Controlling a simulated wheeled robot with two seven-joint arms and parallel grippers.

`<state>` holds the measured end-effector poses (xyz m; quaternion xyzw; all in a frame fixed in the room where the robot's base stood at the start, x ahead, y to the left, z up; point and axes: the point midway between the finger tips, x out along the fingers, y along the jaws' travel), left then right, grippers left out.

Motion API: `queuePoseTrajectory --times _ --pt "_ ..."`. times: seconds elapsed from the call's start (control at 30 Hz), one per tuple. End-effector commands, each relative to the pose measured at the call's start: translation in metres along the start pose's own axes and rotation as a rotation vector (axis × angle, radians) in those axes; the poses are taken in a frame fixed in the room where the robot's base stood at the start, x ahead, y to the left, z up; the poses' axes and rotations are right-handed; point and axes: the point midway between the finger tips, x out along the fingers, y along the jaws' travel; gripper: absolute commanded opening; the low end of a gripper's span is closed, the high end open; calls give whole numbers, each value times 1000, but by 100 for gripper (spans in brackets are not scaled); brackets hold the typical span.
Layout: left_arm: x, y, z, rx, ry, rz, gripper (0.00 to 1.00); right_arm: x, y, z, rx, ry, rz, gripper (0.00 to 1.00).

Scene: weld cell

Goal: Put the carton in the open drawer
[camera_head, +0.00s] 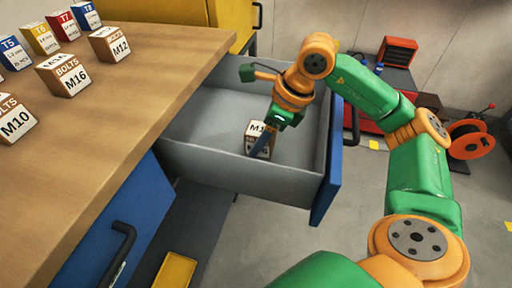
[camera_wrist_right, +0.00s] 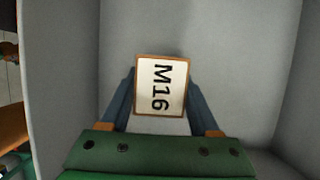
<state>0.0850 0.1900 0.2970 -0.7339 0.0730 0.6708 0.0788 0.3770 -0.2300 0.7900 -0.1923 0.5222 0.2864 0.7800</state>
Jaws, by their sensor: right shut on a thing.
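The open drawer (camera_head: 215,174) is grey inside with a blue front and sticks out from under the wooden worktop. My right gripper (camera_head: 262,142) reaches down into it and is shut on a small brown and white carton (camera_head: 252,143). In the right wrist view the carton's top reads M16 (camera_wrist_right: 160,85), and it sits between the two blue-grey fingers (camera_wrist_right: 160,108) with the grey drawer around it. I cannot tell whether the carton touches the drawer floor. My left gripper is not in view.
Cartons marked M10 (camera_head: 12,121), M16 (camera_head: 66,78) and M12 (camera_head: 110,46) stand on the worktop (camera_head: 125,90), with several coloured T cartons behind. The drawer's blue front (camera_head: 327,185) and side walls surround my gripper. The drawer floor is otherwise clear.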

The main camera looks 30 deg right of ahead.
Motion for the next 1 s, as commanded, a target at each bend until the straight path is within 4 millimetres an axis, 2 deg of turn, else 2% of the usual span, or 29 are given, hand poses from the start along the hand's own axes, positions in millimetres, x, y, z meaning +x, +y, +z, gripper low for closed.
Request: queuePoseTrajectory --times 0.03,0.13,0.5,0.53,0.6,0.63,0.87,1.0 --pt "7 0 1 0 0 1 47 13 0 -7 1 4 0 0" --pt "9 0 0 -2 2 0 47 26 0 -11 0 2 1 0" --pt "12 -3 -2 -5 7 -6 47 30 0 -12 -1 -1 1 0" --pt "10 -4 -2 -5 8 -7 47 30 0 -12 -1 1 1 70" --pt "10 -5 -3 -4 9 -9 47 29 0 -12 -2 1 1 89" --pt "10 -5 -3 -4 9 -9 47 29 0 -12 -2 1 1 92" --pt "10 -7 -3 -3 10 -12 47 29 0 -12 -2 1 1 92" --pt "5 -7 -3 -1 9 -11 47 16 0 -10 -1 -1 -1 92"
